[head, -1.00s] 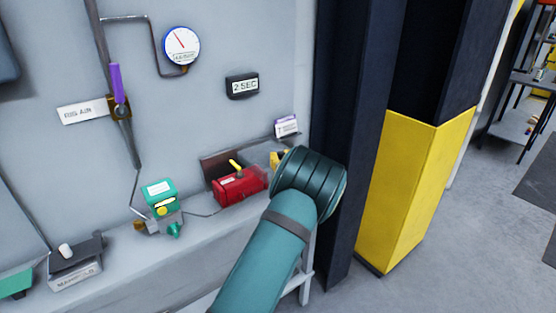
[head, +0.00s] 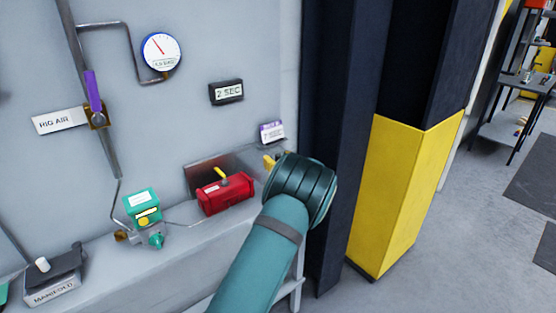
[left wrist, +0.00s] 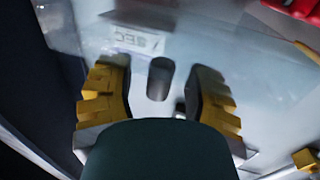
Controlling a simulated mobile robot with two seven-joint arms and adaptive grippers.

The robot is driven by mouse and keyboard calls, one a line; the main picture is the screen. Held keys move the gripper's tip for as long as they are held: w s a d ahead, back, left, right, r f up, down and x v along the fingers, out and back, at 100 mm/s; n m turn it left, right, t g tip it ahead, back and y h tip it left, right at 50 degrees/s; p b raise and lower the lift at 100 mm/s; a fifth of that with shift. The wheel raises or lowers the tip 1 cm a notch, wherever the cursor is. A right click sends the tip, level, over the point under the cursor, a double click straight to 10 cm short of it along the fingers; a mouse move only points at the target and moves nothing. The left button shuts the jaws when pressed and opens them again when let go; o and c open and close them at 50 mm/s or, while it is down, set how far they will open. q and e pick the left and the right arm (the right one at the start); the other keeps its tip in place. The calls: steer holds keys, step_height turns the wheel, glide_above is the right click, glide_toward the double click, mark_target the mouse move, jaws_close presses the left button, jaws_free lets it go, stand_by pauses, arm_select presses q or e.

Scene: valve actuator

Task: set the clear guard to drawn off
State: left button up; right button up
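A pale, see-through panel with a dark slot fills the middle of the left wrist view; it may be the clear guard (left wrist: 235,55), but I cannot tell for sure. A label ending in "SEC" (left wrist: 135,40) shows at its upper part. My left gripper (left wrist: 158,88) is open, its two yellow-padded fingers on either side of the slot, with nothing seen gripped. In the head view only a bit of yellow from the left gripper (head: 270,161) shows beyond my teal wrist, beside the red valve actuator (head: 225,194). The guard is not clearly visible there. My right gripper is not in view.
A green box with a yellow knob (head: 143,207) sits left on the ledge, and a manifold block (head: 54,287) farther left. A gauge (head: 161,52), purple handle (head: 93,92) and "2 SEC" display (head: 226,92) are on the wall. A dark-and-yellow column (head: 405,195) stands right.

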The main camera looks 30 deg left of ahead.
arm_select(q)
steer(key=shift+d, duration=0.1)
steer(key=v, duration=1.2)
steer(key=s+d+f+m+g+h, duration=0.1)
steer(key=s+d+f+m+h, duration=0.15)
steer(key=f, duration=0.45)
steer(key=s+d+f+m+h, duration=0.1)
steer(key=s+d+f+h, duration=0.1)
steer(key=s+f+h, duration=0.35)
steer(key=s+d+f+m+g+h, duration=0.1)
steer(key=d+f+m, duration=0.1)
steer(key=f, duration=0.6)
steer(key=s+d+f+m+g+h, duration=0.1)
steer(key=s+d+f+g+h, duration=0.2)
steer(key=s+d, duration=0.4)
steer(key=s+d+f+m+g+h, duration=0.2)
steer(key=s+d+h, duration=0.4)
steer(key=s, duration=1)
steer(key=shift+d+f+g, duration=0.8)
steer(key=shift+d+g, duration=0.2)
steer(key=shift+d, duration=0.05)
